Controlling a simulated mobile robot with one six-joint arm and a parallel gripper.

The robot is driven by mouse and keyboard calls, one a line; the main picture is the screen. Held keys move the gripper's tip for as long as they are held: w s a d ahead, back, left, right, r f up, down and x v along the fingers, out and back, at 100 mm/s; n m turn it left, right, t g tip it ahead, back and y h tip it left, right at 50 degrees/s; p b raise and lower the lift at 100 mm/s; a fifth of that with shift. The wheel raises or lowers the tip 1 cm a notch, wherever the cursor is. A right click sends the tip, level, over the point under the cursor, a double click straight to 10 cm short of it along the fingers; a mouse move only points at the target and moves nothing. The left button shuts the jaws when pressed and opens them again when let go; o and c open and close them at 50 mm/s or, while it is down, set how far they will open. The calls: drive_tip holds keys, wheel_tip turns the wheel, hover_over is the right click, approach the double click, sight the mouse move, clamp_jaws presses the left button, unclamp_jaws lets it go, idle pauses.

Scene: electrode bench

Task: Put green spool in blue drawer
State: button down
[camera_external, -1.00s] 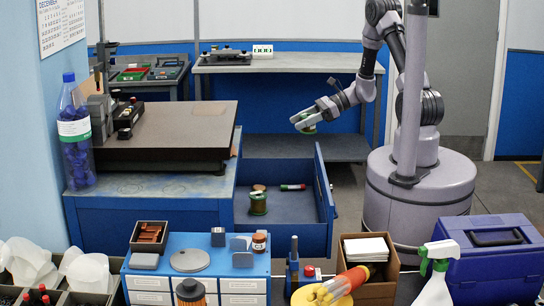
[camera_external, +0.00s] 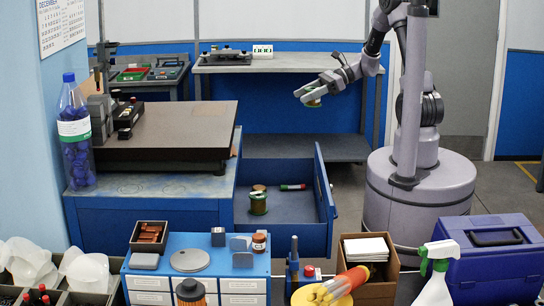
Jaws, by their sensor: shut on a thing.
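The blue drawer (camera_external: 322,205) is pulled open from the blue bench, and its grey floor shows. My gripper (camera_external: 310,93) is shut on a small green spool (camera_external: 313,103) with a tan flange, partly hidden by the fingers. The gripper is in the air, above and beyond the drawer in the picture, with a clear gap between.
A dark plate (camera_external: 170,130) lies on the blue bench. A grey table (camera_external: 280,62) stands at the back.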

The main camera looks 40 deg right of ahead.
drive_tip(key=s+a+f+n+g, duration=0.2)
drive_tip(key=s+a+n+g, duration=0.4)
drive_tip(key=s+a+g, duration=0.1)
drive_tip(key=s+a+f+n+g, duration=0.3)
drive_tip(key=s+a+n+g, duration=0.3)
drive_tip(key=s+g, duration=0.1)
drive_tip(key=s+d+f+n+g+h, duration=0.15)
drive_tip(key=s+n+h, duration=0.35)
drive_tip(key=n+h, duration=0.6)
drive_tip(key=s+d+n+h, duration=0.2)
drive_tip(key=s+n+h, duration=0.2)
drive_tip(key=n+h, duration=0.7)
drive_tip(key=w+a+r+n+t, duration=0.3)
drive_tip(key=a+n+t, duration=0.4)
drive_tip(key=n+t, duration=0.2)
drive_tip(key=w+a+r+n+t, duration=0.4)
drive_tip(key=a+n+t, duration=0.2)
drive_tip(key=n+t, duration=0.25)
drive_tip(key=shift+m+t+y, duration=0.25)
drive_tip(key=shift+t+y, duration=0.05)
drive_tip(key=shift+y, duration=0.1)
wheel_tip(320, 180, down, 27)
drive_tip(key=b, duration=0.5)
drive_tip(key=shift+f, duration=0.1)
drive_tip(key=shift+f, duration=0.1)
